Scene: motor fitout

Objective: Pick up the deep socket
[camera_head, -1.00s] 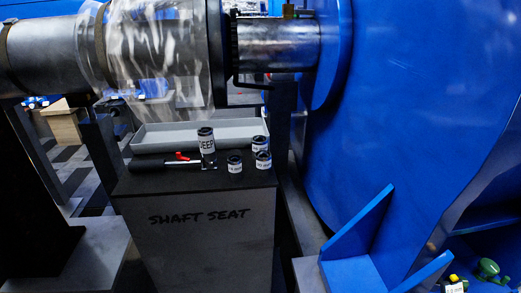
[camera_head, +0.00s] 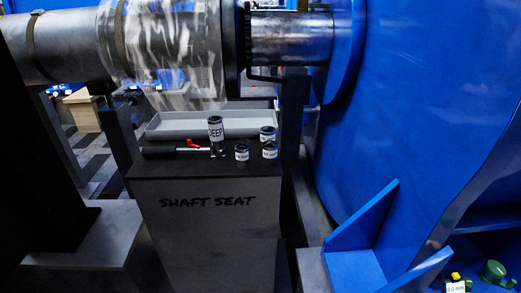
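The deep socket (camera_head: 216,134) is a tall dark cylinder with a white label reading "DEEP". It stands upright on the dark top of the block marked "SHAFT SEAT" (camera_head: 207,226), in front of a grey tray. My gripper is not in view.
Shorter labelled sockets (camera_head: 242,153) stand to the right of the deep socket, close by. A ratchet with a red lever (camera_head: 193,144) lies to its left. The long grey tray (camera_head: 180,124) is behind. A large shaft (camera_head: 290,37) hangs above, and a big blue housing (camera_head: 420,100) fills the right side.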

